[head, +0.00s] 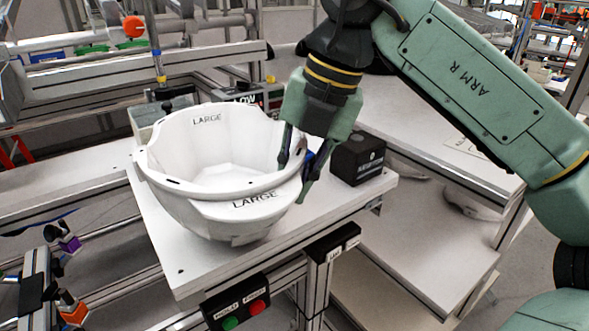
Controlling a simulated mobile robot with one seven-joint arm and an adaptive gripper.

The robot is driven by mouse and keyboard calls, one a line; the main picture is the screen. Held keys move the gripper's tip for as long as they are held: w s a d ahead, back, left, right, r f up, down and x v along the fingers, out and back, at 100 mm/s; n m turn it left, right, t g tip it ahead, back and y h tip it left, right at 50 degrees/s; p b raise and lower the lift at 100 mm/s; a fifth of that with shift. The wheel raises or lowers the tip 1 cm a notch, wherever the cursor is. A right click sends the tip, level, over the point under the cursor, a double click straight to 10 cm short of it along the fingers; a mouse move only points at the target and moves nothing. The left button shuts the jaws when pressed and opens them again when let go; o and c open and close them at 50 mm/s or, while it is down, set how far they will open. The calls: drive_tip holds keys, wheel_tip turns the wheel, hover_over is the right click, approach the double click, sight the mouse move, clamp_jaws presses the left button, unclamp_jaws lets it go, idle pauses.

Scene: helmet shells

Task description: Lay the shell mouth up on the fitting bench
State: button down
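The white helmet shell (222,213), marked LARGE inside and on its front brim, sits mouth up on the light-topped fitting bench (178,268). Its underside is mostly hidden, so its contact with the bench is hard to see. My gripper (293,180) points down at the shell's right rim. One dark finger is on the inner side of the rim and the other is on the outer side. The fingers are spread apart with the rim between them, and I see no clear grip on it.
A black box (357,158) stands on the bench just right of my gripper. A device with a LOW label (248,98) is behind the shell. A button box with green and red buttons (237,308) hangs at the front edge. The bench's front corner is clear.

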drive_tip(key=shift+f, duration=0.3)
drive_tip(key=c, duration=1.5)
unclamp_jaws()
drive_tip(key=shift+o, duration=0.2)
drive_tip(key=v, duration=1.2)
